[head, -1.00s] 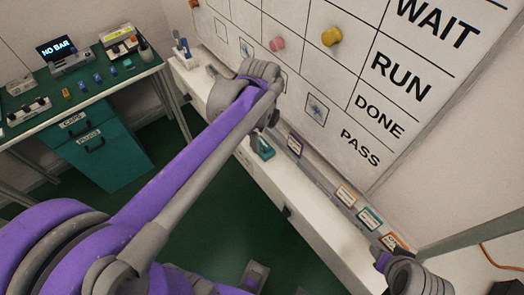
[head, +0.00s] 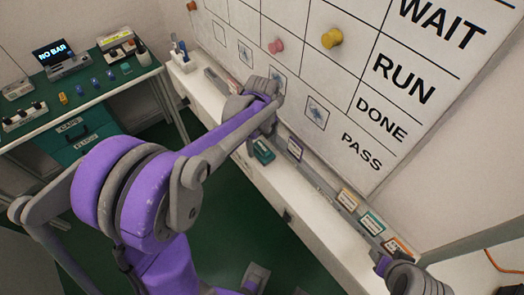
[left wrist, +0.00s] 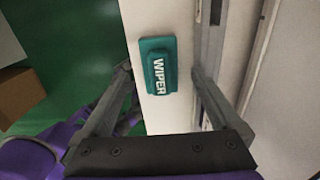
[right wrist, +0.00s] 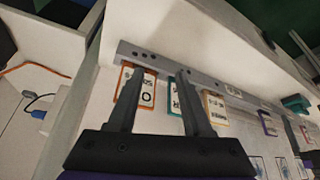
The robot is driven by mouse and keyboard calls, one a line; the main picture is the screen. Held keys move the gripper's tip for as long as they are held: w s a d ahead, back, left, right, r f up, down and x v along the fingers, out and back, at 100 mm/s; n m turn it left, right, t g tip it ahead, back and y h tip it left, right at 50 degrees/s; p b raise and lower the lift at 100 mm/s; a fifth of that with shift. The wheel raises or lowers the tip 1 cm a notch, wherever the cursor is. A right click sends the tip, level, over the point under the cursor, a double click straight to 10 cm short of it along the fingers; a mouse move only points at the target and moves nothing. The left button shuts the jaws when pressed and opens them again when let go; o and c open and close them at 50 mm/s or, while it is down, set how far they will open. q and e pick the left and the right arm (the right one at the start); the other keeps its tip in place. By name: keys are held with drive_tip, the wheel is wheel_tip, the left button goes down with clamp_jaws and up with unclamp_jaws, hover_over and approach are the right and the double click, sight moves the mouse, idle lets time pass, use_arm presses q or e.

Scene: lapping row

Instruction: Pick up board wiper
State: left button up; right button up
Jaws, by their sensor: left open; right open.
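The board wiper (head: 263,151) is a teal block lying on the white ledge below the board. In the left wrist view the wiper (left wrist: 158,64) shows its white WIPER label and lies between the fingers' lines, with white ledge visible on both sides. My left gripper (left wrist: 161,70) is open and empty, and I cannot tell its height above the wiper. In the head view its hand is just above and behind the wiper, with the fingertips partly hidden. My right gripper (right wrist: 158,70) is open and empty over the ledge's near end, by the framed cards.
A grey rail (left wrist: 207,65) runs along the ledge beside the wiper. Orange (right wrist: 148,88), teal (right wrist: 176,95) and yellow (right wrist: 216,112) cards stand at the near end. The whiteboard (head: 300,75) rises behind. A cup of pens (head: 182,58) stands at the ledge's far end.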

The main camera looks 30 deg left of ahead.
sight(262, 146)
use_arm(q)
wheel_tip(262, 146, down, 2)
drive_tip(key=shift+f, duration=0.15)
drive_tip(key=c, duration=1.5)
drive_tip(key=shift+o, duration=0.2)
wheel_tip(262, 146, up, 10)
drive_tip(key=shift+r+p, duration=0.1)
drive_tip(key=shift+p, duration=0.25)
drive_tip(key=o, duration=0.7)
drive_tip(key=c, duration=0.5)
